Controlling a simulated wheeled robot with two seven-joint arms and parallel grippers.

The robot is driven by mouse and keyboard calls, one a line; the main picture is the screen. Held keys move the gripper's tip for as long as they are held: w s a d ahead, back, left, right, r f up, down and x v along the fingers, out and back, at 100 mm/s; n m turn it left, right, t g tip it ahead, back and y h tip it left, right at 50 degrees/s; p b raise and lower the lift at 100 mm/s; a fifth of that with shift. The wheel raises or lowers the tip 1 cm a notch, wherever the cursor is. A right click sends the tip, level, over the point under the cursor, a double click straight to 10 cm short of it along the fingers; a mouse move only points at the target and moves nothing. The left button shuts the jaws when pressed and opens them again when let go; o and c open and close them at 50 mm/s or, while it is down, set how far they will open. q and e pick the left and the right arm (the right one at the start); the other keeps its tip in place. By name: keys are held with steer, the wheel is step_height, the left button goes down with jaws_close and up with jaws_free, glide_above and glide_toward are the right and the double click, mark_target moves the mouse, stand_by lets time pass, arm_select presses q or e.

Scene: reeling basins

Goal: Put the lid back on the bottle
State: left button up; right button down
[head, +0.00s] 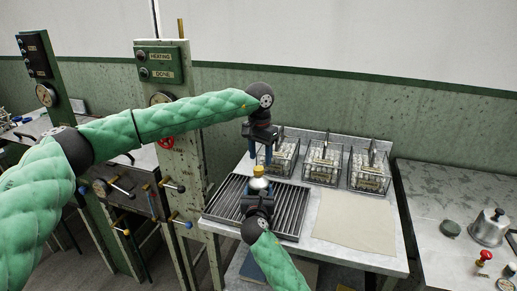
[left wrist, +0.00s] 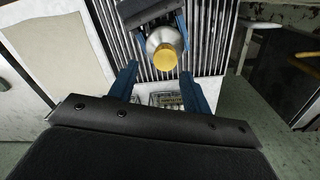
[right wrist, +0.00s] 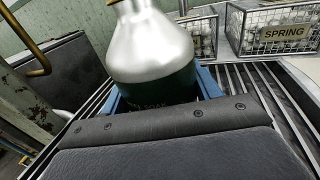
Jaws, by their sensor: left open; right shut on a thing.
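The bottle (head: 258,184) has a silver shoulder and a dark green body. It stands upright over the slatted rack, with a round yellow-gold lid (head: 258,171) at its top. The lid shows from above in the left wrist view (left wrist: 165,57) and looks seated on the neck. My right gripper (head: 257,198) is shut around the bottle's body, which fills the middle of the right wrist view (right wrist: 152,45). My left gripper (head: 260,160) points down just above the lid. Its blue fingers are open with nothing between them. The bottle's base is hidden.
The slatted rack (head: 225,200) lies on the pale table. Several wire baskets (head: 322,162) stand behind it; one is labelled SPRING in the right wrist view (right wrist: 285,34). A beige cloth (head: 355,220) lies to the right. Green control posts (head: 163,65) stand left.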

arm_select(q)
steer(key=shift+d+r, duration=0.25)
steer(key=shift+r, duration=0.2)
steer(key=n, duration=0.4)
steer(key=shift+w+r, duration=0.1)
steer(key=shift+r, duration=0.3)
steer(key=n, duration=0.4)
steer(key=shift+r+n, duration=0.3)
steer(key=n, duration=0.4)
steer(key=shift+r, duration=0.2)
steer(key=n, duration=0.7)
steer(key=shift+w+a+r, duration=0.1)
steer(key=shift+a+r, duration=0.1)
steer(key=shift+r, duration=0.15)
steer(key=n, duration=0.7)
steer(key=shift+a+r, duration=0.1)
steer(key=shift+r, duration=0.05)
steer(key=n, duration=0.4)
steer(key=shift+a+n, duration=0.1)
steer(key=shift+n, duration=0.2)
steer(key=n, duration=0.4)
steer(key=shift+a, duration=0.1)
steer(key=n, duration=0.9)
steer(key=shift+n, duration=0.3)
